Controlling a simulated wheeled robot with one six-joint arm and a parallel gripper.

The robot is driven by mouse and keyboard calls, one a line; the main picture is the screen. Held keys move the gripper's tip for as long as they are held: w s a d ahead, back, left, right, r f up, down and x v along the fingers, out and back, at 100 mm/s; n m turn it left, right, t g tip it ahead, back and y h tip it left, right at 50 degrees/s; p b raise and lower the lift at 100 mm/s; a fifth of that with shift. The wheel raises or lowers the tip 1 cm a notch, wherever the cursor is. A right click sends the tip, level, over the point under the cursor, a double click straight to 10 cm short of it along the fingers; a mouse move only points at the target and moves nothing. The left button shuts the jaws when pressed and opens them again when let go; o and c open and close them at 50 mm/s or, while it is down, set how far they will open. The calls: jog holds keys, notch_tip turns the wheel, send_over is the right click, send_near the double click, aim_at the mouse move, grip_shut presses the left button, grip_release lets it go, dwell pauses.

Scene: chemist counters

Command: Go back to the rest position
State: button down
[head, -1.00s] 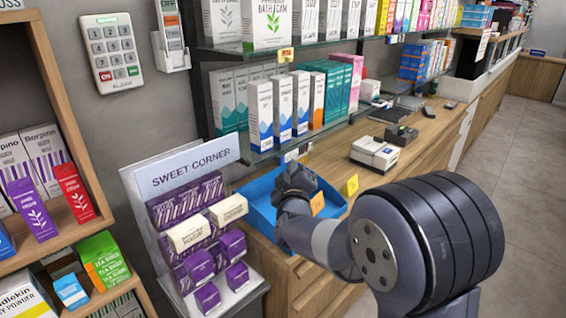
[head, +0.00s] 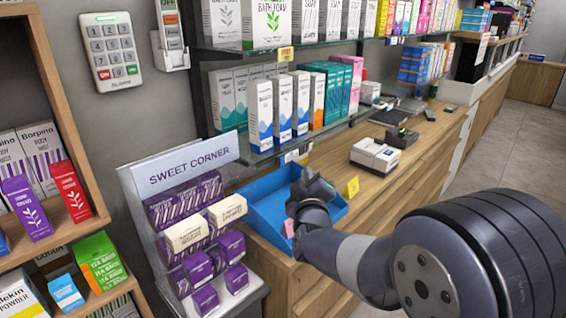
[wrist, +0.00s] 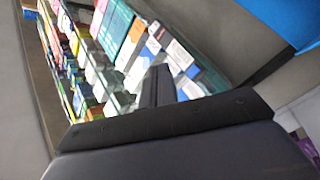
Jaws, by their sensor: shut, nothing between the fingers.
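My gripper (head: 312,180) is at the far end of my dark grey arm, over the right part of the blue tray (head: 262,212) on the wooden counter. In the head view its fingertips are small and partly turned away. In the wrist view the gripper's dark fingers (wrist: 162,85) are together with nothing between them. Boxes on the shelves show behind them, and a blue surface shows at the top right. I cannot tell the exact height of the gripper above the tray.
A purple sweets stand (head: 190,170) is left of the tray. Boxed goods fill the glass shelf (head: 262,152) behind. A white device (head: 375,154) and a yellow tag (head: 352,187) are right of the tray. The floor (head: 510,150) at right is clear.

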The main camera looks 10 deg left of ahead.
jog(key=s+d, duration=0.2)
jog(key=d, duration=0.1)
jog(key=shift+s, duration=0.15)
dwell(0.8)
